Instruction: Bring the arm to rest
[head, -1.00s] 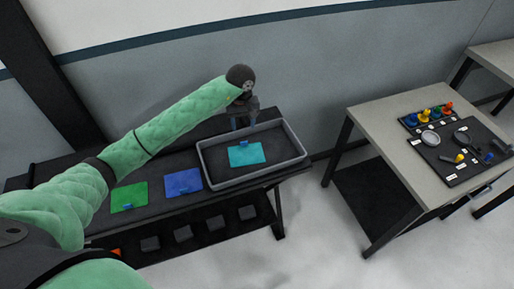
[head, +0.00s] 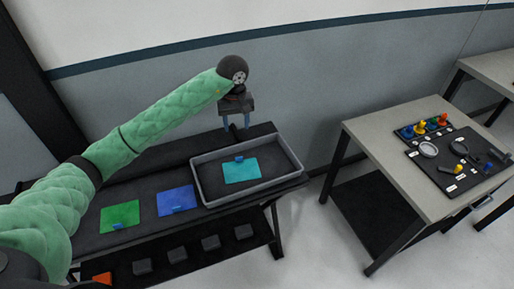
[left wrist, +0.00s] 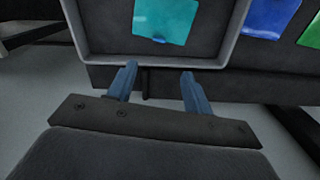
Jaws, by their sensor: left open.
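My left arm, in a green padded sleeve, comes in from the left in the head view. My left gripper (head: 236,123) points down above the back edge of the grey tray (head: 197,183). Its two blue fingers are apart with nothing between them. In the left wrist view the open left gripper (left wrist: 158,85) shows empty, with the tray rim (left wrist: 160,61) beyond it. A cyan sheet (head: 242,171) with a small blue clip lies in the tray, apart from the fingers. It also shows in the left wrist view (left wrist: 165,18). My right gripper is out of view.
A green sheet (head: 120,216) and a blue sheet (head: 177,201) lie on the dark bench left of the tray. Several dark blocks sit on the lower shelf. A table (head: 368,133) with tools on a black mat (head: 467,176) stands at right. Bare floor lies between.

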